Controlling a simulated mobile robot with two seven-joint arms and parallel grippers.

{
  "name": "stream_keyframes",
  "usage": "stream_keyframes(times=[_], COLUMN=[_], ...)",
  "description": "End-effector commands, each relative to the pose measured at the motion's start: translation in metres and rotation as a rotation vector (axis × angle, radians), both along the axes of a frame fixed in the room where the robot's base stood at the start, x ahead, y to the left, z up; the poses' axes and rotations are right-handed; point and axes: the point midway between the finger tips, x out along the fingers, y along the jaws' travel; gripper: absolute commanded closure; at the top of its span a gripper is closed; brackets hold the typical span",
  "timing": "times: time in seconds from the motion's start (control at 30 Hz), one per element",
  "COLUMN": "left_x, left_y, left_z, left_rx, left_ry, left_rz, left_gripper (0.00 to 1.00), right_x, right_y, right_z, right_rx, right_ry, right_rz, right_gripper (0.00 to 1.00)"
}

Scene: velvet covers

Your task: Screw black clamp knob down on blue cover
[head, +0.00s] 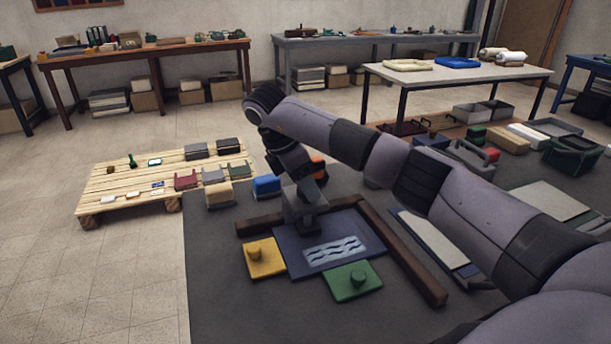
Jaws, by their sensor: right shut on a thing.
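The blue cover (292,258) lies flat on the dark mat, with a pale wave-pattern panel on its front part. My right arm reaches in from the right, and my right gripper (309,226) points down at the far left part of the blue cover. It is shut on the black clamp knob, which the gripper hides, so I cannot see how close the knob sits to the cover. A yellow block with a knob (264,257) lies at the cover's left edge. A green block with a knob (352,281) lies at its front edge. My left gripper is out of view.
A brown wooden frame (402,262) borders the cover at its back and right. A pallet (118,187) with several small items stands at the left. A pale board (432,240) lies right of the frame. The mat's front left is clear.

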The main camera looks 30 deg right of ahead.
Motion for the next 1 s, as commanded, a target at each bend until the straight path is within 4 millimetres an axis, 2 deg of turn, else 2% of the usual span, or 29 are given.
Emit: stream_keyframes(times=[0.2,0.5,1.0], left_x=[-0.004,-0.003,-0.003], left_y=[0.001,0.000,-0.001], left_z=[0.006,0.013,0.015], left_rx=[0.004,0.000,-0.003], left_ry=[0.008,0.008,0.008], left_rz=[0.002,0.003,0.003], left_gripper=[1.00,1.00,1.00], right_x=[0.001,0.002,0.002], right_y=[0.000,-0.001,-0.001], right_z=[0.003,0.002,0.000], right_rx=[0.000,0.000,0.002], right_ry=[-0.001,-0.002,-0.002], right_rz=[-0.177,-0.335,-0.395], right_gripper=[0.80,0.80,0.80])
